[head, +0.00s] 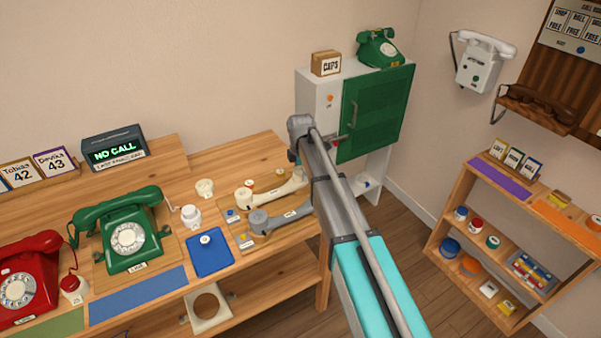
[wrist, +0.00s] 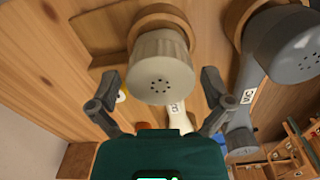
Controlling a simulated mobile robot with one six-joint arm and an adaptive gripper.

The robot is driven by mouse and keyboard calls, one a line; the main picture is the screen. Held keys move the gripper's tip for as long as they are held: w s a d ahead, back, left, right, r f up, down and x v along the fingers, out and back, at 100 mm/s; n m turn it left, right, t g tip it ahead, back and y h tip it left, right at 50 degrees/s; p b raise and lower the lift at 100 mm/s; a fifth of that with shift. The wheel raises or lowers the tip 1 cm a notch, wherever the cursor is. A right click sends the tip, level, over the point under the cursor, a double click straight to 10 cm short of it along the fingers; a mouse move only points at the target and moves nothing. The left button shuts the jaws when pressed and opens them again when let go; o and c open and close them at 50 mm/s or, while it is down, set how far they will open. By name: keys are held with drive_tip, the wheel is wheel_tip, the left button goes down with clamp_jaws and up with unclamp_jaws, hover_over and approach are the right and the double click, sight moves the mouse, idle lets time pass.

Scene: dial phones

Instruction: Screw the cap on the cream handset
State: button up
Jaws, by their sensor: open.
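The cream handset (head: 270,193) lies on a wooden board on the bench, beside the grey handset (head: 282,220). In the wrist view its labelled handle (wrist: 177,118) runs down behind my gripper. A cream cap with small holes (wrist: 158,82) faces the camera at its near end; I cannot tell how tightly it sits. My gripper (wrist: 160,76) is open, one finger on each side of this cap, with visible gaps and nothing held. In the head view my own arm hides the gripper's fingers.
The grey handset's perforated end (wrist: 290,45) is close to the right finger. A cream round piece (head: 205,187), a white jar (head: 191,216) and a blue tray (head: 210,260) stand left of the board. The green phone (head: 125,235) is further left; the white cabinet (head: 318,90) stands behind.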

drive_tip(key=shift+r+p, duration=3.45)
drive_tip(key=shift+r, duration=0.1)
drive_tip(key=s+d+m, duration=2.2)
drive_tip(key=s+d, duration=0.1)
drive_tip(key=s, duration=0.3)
drive_tip(key=shift+m, duration=0.4)
